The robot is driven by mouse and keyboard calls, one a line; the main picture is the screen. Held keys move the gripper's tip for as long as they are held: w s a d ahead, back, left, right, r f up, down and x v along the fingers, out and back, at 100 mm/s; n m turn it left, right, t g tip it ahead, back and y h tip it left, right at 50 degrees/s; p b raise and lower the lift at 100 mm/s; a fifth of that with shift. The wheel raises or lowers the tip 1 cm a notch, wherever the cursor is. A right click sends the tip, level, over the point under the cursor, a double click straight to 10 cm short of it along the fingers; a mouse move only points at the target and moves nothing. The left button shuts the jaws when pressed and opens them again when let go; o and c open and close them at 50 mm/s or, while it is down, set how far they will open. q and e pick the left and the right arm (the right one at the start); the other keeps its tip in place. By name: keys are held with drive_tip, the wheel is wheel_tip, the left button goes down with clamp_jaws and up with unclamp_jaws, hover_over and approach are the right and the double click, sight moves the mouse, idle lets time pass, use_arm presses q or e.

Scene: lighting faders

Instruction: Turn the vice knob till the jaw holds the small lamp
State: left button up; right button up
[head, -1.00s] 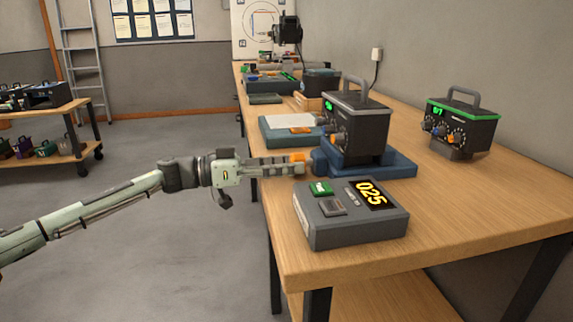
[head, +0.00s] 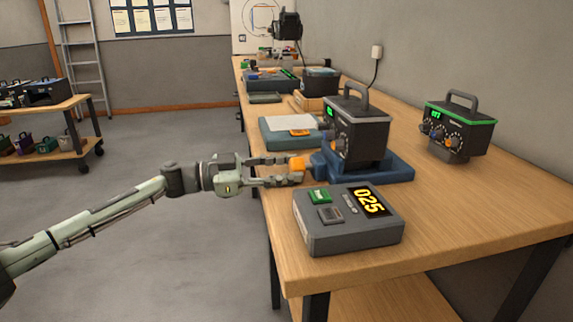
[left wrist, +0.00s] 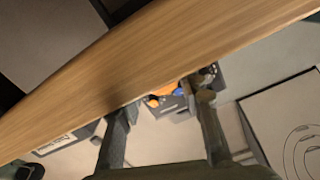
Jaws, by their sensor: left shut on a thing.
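The blue vice (head: 398,170) stands near the table's left edge, with its orange knob (head: 297,164) facing left. A dark boxy unit with a carry handle (head: 362,135) sits over the vice; I take it for the small lamp. I cannot tell whether the jaw touches it. My left gripper (head: 296,173) is shut on the orange knob, its two fingers on either side. In the left wrist view my fingers (left wrist: 165,103) stand apart, with an orange patch between their tips that I cannot name surely. My right gripper is not in view.
A grey box (head: 345,238) with a green button and a display reading 025 stands in front of the vice. Another dark handled unit (head: 460,128) stands to the right. A teal case (head: 275,140) lies behind. The tabletop (head: 480,205) at the front right is clear.

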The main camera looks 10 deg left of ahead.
use_arm(q)
drive_tip(key=o, duration=1.2)
drive_tip(key=shift+c, duration=0.2)
drive_tip(key=shift+a, duration=0.15)
drive_tip(key=v, duration=1.1)
drive_tip(key=shift+s+a, duration=0.2)
drive_tip(key=shift+a, duration=0.15)
